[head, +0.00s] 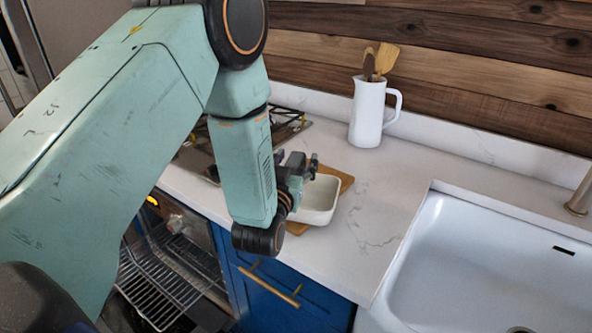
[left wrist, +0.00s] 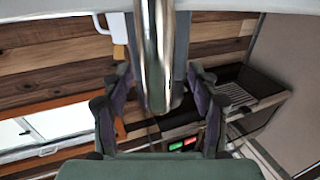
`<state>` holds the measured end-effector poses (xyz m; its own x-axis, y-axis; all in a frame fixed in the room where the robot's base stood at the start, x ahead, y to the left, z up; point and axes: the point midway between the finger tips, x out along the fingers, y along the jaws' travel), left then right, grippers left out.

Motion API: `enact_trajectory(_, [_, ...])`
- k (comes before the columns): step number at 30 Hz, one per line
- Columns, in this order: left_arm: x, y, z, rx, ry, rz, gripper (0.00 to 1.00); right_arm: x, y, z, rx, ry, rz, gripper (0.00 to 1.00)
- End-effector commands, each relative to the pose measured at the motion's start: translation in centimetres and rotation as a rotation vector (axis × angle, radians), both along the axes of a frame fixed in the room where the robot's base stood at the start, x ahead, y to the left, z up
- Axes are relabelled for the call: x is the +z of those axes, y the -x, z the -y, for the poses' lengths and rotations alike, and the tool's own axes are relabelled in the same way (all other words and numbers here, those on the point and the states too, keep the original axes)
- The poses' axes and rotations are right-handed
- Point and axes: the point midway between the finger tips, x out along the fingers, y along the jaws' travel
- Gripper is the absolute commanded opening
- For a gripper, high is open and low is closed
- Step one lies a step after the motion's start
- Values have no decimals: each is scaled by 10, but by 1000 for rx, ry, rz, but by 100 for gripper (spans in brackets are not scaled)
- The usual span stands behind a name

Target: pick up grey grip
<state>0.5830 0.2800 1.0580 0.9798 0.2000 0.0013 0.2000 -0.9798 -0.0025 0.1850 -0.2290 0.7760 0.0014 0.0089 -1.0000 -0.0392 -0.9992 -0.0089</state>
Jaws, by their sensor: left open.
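No separate grey grip stands out in the head view. In the left wrist view a shiny grey metal bar (left wrist: 155,60) comes down from the top edge, between my fingers in the picture. I cannot tell whether it is the grey grip, or whether the fingers touch it. My left gripper (head: 305,169) is over the counter, at the left edge of a white dish (head: 322,199) in the head view. It also shows in the left wrist view (left wrist: 158,82), with its dark fingers apart on either side of the bar. My right gripper is in neither view.
The dish rests on a wooden board (head: 345,178). A white pitcher (head: 367,115) with wooden utensils stands behind, near the plank wall. A white sink (head: 465,265) lies at the right. A dark stovetop (head: 285,125) is behind my arm. Counter between dish and sink is clear.

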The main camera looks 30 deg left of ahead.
Motion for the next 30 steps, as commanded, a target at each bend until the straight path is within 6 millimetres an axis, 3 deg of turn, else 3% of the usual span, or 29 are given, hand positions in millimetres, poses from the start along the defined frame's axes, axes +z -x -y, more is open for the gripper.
enact_trajectory(2, [0, 0, 1, 0, 0, 0, 60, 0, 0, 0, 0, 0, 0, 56])
enact_trajectory(23, [0, 0, 1, 0, 0, 0, 2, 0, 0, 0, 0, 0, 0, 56])
enact_trajectory(30, [1, 0, 1, 0, 1, 1, 1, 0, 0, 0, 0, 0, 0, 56])
